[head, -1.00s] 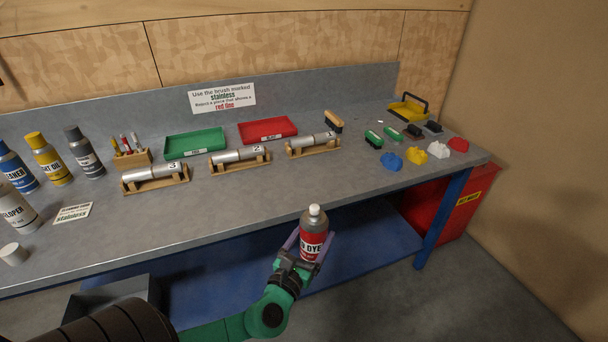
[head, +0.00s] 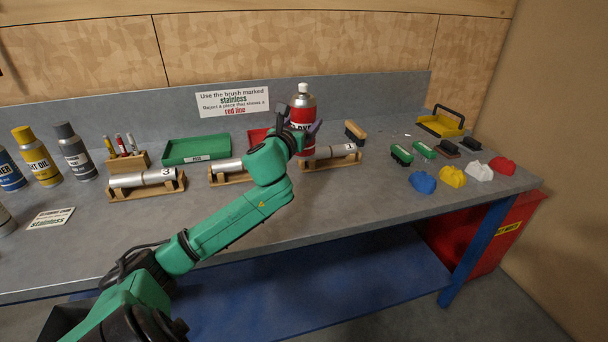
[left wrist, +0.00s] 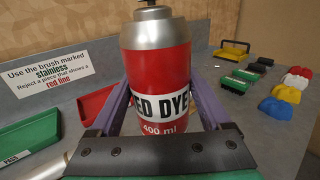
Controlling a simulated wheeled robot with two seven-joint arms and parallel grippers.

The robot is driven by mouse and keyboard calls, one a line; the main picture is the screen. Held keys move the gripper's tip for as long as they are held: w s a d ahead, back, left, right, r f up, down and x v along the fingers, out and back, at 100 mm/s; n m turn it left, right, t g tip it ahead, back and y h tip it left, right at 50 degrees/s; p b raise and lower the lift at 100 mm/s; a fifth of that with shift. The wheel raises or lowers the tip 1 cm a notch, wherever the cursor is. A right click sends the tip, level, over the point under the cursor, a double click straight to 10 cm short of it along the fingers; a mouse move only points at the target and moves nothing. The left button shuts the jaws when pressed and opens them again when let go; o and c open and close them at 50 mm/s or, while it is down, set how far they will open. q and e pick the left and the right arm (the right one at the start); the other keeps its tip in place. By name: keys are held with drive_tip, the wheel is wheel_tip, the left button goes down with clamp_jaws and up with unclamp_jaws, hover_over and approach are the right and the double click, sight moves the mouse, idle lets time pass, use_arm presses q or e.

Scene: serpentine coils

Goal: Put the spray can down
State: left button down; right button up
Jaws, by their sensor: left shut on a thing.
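The spray can (head: 302,112) is red with a silver top and a white cap, and it is upright. In the left wrist view the can (left wrist: 160,75) fills the middle, and its label reads "ED DYE" and "400 ml". My left gripper (head: 303,135) is shut on the can, with a purple finger on each side. My right gripper is not in view.
Tubes on wooden cradles (head: 330,159) line the bench near the can. A green tray (head: 196,149) lies left. Brushes (head: 401,155) and coloured cloths (head: 423,183) lie right. Bottles (head: 76,152) stand at the left. The front of the grey bench (head: 350,210) is clear.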

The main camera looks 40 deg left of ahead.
use_arm(q)
wheel_tip(320, 180, down, 13)
drive_tip(key=shift+w+a+r+b, duration=0.1)
drive_tip(key=shift+w+b, duration=0.05)
drive_tip(key=shift+b, duration=0.75)
unclamp_jaws()
drive_tip(key=shift+s, duration=0.45)
drive_tip(key=b+v, duration=0.1)
drive_tip(key=v, duration=0.9)
drive_tip(key=shift+s+d, duration=0.1)
drive_tip(key=shift+d, duration=0.15)
drive_tip(key=shift+s+d, duration=0.15)
drive_tip(key=shift+s, duration=0.3)
